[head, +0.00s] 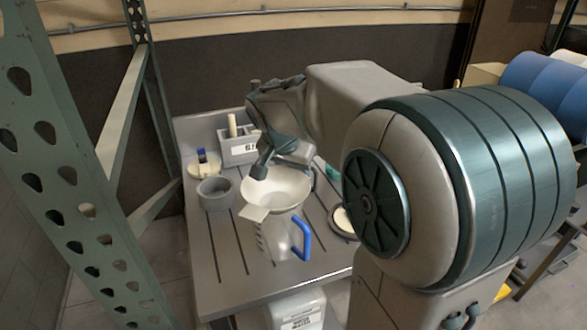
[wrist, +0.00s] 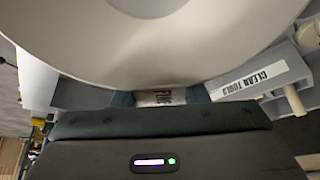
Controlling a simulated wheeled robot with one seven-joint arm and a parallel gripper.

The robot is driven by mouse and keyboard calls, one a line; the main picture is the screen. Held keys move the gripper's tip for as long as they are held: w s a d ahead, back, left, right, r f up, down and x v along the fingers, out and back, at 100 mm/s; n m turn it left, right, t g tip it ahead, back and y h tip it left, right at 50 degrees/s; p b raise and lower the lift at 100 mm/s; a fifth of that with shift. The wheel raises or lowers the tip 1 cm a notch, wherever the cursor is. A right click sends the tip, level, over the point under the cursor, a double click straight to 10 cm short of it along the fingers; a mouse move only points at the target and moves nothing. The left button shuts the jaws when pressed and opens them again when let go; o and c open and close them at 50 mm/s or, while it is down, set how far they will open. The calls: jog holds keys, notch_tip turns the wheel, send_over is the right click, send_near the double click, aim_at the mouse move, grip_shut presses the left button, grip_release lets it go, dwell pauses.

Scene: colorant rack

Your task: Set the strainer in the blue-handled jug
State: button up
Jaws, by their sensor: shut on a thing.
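The strainer (head: 278,186) is a wide white bowl-shaped piece. It sits directly over the mouth of the clear jug (head: 274,238), whose blue handle (head: 302,237) points right. I cannot tell whether the strainer rests on the rim or hangs just above it. My gripper (head: 262,168) is shut on the strainer's back edge, reaching down from behind. In the wrist view the strainer (wrist: 160,40) fills the top, and a lettered tab (wrist: 162,97) shows between the fingers. The strainer hides the jug's mouth.
A grey bench (head: 222,265) carries a grey bowl (head: 215,193), a bin labelled CLEAN TOOLS (wrist: 255,80), and a pale round dish with a blue item (head: 204,163). A dark-rimmed round dish (head: 343,222) lies right of the jug. A green rack upright (head: 75,170) stands at left.

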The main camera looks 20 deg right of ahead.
aim_at(284, 191)
jog(key=o, duration=0.9)
jog(key=shift+o, duration=0.2)
jog(key=shift+r, duration=0.1)
jog(key=shift+r+p, duration=0.55)
jog(key=shift+p, duration=0.2)
jog(key=v, duration=1.2)
jog(key=shift+f, duration=0.1)
